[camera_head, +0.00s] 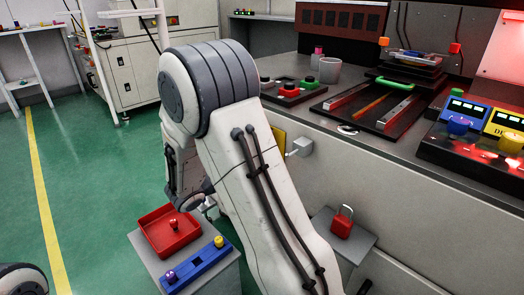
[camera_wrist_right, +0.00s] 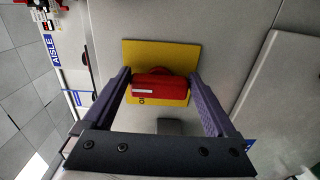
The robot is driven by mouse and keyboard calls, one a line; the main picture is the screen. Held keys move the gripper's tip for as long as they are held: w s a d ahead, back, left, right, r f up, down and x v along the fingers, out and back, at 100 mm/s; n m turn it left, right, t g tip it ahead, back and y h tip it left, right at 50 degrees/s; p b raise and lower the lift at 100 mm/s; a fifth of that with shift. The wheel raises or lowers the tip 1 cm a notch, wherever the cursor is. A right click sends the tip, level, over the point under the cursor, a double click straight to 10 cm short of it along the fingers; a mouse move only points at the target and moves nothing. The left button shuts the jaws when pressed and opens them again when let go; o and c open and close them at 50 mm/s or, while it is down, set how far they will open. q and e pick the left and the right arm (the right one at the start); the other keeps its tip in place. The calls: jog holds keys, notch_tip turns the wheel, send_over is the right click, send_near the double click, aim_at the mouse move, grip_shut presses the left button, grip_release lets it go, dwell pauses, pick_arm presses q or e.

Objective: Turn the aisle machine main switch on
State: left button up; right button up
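In the right wrist view, a red switch handle (camera_wrist_right: 160,88) sits on a yellow plate (camera_wrist_right: 135,53) on a pale panel. A blue label reading AISLE (camera_wrist_right: 51,50) shows at the left. My right gripper (camera_wrist_right: 160,78) is open, with one dark finger on each side of the red handle. Narrow gaps seem to show beside the handle; contact cannot be made out. In the head view, part of the yellow plate (camera_head: 278,140) shows behind my right arm, which hides the handle. My left gripper is not in view.
A red padlock (camera_head: 342,222) stands on a grey shelf (camera_head: 365,240) right of my arm. A red tray (camera_head: 157,240) and a blue block (camera_head: 195,264) lie on a low stand at the left. The workbench (camera_head: 360,150) runs along the right. Green floor (camera_head: 90,170) is clear.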

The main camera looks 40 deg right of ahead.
jog(key=a+p, duration=0.3)
jog(key=a, duration=0.7)
jog(key=shift+s+a, duration=0.2)
jog(key=shift+s, duration=0.2)
jog(key=s+a+r+n+y+p, duration=0.2)
jog(key=s+a+y+p, duration=0.1)
jog(key=s+a+y, duration=0.4)
jog(key=s+a+r+n+g+y+p, duration=0.1)
jog(key=s+a+n+y+p, duration=0.25)
jog(key=s+a+y, duration=0.4)
jog(key=s+a+r+n+y+p, duration=0.1)
jog(key=s+a+r+y+p, duration=0.3)
jog(key=a, duration=0.6)
notch_tip(320, 180, up, 36)
jog(key=p, duration=3.7)
jog(key=shift+s+d+f, duration=0.2)
jog(key=shift+s+d, duration=0.05)
jog(key=shift+s, duration=0.15)
jog(key=shift+y, duration=0.25)
